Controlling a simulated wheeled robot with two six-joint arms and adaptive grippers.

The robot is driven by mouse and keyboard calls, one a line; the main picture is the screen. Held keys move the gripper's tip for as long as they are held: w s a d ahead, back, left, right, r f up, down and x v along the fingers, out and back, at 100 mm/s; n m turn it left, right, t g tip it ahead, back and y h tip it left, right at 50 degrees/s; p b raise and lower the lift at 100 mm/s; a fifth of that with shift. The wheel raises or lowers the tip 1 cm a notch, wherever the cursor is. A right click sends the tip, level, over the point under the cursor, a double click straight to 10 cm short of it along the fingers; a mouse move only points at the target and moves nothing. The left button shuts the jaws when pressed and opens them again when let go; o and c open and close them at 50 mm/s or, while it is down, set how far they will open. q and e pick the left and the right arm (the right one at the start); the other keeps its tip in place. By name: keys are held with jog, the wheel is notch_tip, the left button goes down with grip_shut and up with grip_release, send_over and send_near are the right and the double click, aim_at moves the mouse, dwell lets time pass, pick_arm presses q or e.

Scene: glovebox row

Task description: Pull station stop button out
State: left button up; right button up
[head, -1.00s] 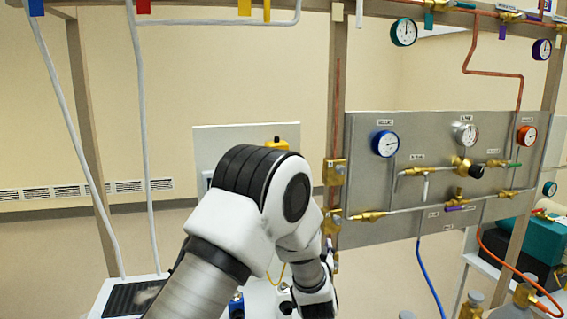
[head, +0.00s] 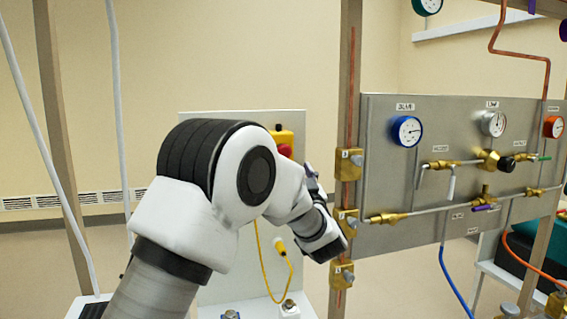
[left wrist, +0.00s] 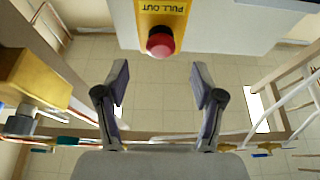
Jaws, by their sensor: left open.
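The stop button is a red mushroom head (left wrist: 161,41) on a yellow box labelled PULL OUT (left wrist: 163,12), at the top middle of the left wrist view. In the head view the yellow box (head: 283,136) shows on a pale panel, with part of the red button (head: 285,150) just above my arm. My left gripper (left wrist: 160,85) is open and empty, its two fingers apart below the button in the left wrist view and not touching it. In the head view my arm hides much of the panel, and the left gripper (head: 312,180) shows only partly. My right gripper is not in view.
A grey gas panel (head: 460,145) with gauges, brass valves and pipes stands right of the arm. A wooden post (head: 347,90) with brass blocks is close beside the gripper. A yellow cord (head: 272,285) hangs on the pale panel (head: 210,118). White hoses hang at left.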

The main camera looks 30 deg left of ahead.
pick_arm(q)
jog(key=p+x, duration=0.2)
jog(key=x, duration=0.5)
jog(key=shift+s+r, duration=0.1)
jog(key=shift+r, duration=0.05)
grip_shut()
jog(key=shift+d, duration=0.1)
